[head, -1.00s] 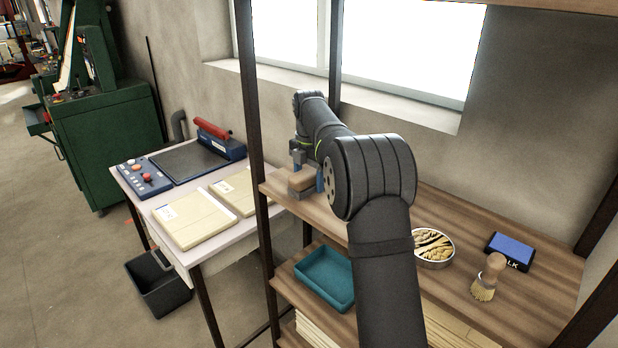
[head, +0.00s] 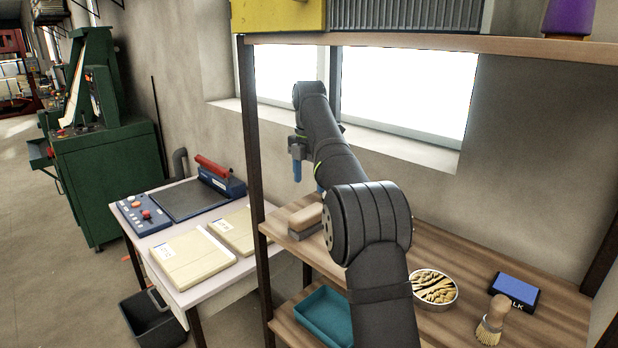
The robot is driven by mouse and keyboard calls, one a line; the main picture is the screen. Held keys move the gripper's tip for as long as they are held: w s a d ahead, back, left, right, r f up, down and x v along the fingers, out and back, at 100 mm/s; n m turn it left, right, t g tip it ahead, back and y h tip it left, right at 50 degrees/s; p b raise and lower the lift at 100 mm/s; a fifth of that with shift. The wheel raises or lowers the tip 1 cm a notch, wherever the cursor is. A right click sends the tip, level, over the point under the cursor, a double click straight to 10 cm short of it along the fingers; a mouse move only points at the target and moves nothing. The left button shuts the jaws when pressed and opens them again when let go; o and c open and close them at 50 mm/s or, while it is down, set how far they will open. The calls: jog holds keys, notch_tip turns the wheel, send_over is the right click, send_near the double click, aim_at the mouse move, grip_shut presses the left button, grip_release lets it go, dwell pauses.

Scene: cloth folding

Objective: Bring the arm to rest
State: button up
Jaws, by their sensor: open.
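My gripper (head: 297,172) hangs from the far end of my black arm, above the left end of the wooden shelf (head: 462,258). Only its side with a blue finger shows clearly; it is open and I see nothing held in it. Below it, clear of the gripper, a brush-like block with a wooden top (head: 306,217) lies on the shelf's left end. My arm crosses the shelf from the lower middle of the head view and hides part of it.
On the shelf stand a round tin of tan pieces (head: 435,287), a blue-topped box (head: 514,290) and a round-handled brush (head: 493,318). A teal tray (head: 325,315) is below. Rack posts (head: 252,150) and a table with cream packets (head: 192,258) are left.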

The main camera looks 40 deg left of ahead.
aim_at(309, 210)
jog(key=shift+f, duration=0.1)
dwell(0.3)
notch_tip(309, 210, down, 12)
notch_tip(309, 210, up, 2)
jog(key=shift+r, duration=0.85)
